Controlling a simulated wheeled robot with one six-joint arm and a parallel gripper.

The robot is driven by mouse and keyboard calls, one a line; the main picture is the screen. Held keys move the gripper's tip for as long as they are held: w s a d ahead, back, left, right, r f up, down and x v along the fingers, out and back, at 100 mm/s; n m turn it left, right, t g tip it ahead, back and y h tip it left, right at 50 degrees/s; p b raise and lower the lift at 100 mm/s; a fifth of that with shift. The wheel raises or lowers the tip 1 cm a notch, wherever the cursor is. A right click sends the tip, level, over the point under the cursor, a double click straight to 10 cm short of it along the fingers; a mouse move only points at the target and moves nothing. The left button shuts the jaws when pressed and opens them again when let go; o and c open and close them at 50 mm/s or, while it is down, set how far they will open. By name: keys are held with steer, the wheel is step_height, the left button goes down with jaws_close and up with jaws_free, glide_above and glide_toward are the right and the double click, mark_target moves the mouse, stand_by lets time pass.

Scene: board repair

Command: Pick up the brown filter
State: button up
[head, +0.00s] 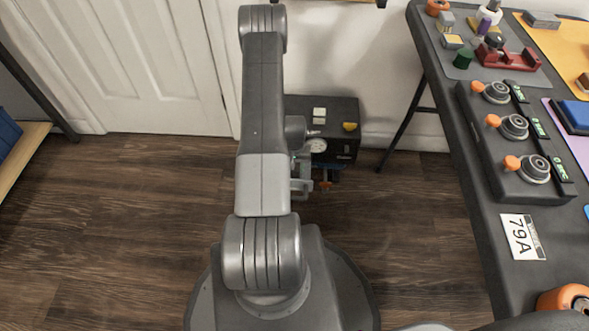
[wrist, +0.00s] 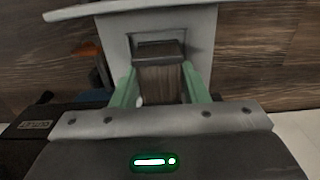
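A small brown block (head: 584,82) lies on the yellow-orange mat at the right edge of the head view, partly cut off. It is the only brown part I can pick out, and I cannot tell for sure that it is the filter. My gripper (wrist: 160,74) shows in the wrist view with its two green fingers apart. Between them I see only brown wood-like surface, which looks like the floor, and no held part.
A dark bench (head: 467,170) stands on the right with a row of orange-knobbed units (head: 514,127), a grey mat of small parts, a red part (head: 508,60) and a white 79A label (head: 522,237). A black box with a gauge (head: 345,118) stands by the wall. Floor on the left is clear.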

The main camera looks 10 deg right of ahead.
steer(key=c, duration=0.4)
steer(key=shift+r, duration=0.1)
